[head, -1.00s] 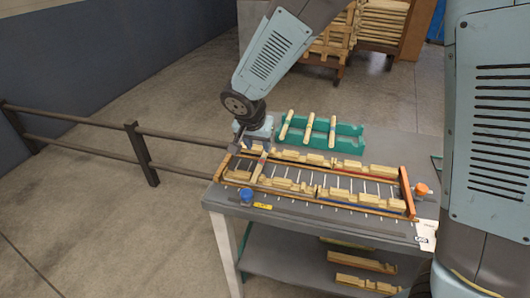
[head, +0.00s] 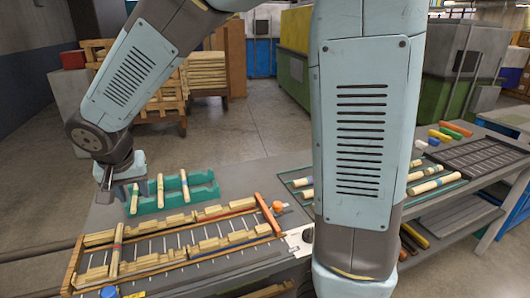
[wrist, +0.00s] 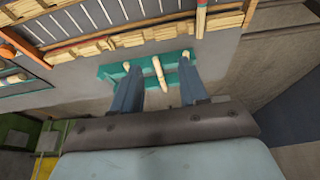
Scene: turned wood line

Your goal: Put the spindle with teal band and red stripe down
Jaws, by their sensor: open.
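The spindle with teal band and red stripe (head: 117,247) lies across the slatted fixture (head: 165,258), near its left end in the head view. A pale spindle (wrist: 201,22) lying across the fixture at the top of the wrist view looks like the same one. My gripper (head: 107,188) is open and empty, apart from that spindle and by the left end of the teal rack (head: 205,194). In the wrist view my gripper (wrist: 158,68) has its fingers spread, with the rack beyond them. Whether the spindle is fully seated is too small to tell.
The rack holds three other spindles, one in the middle (head: 160,190). Rows of wood blocks (head: 225,210) line the fixture. An orange knob (head: 277,206) stands at its right end. At right is a bench with a dark slotted tray (head: 480,155) and several spindles.

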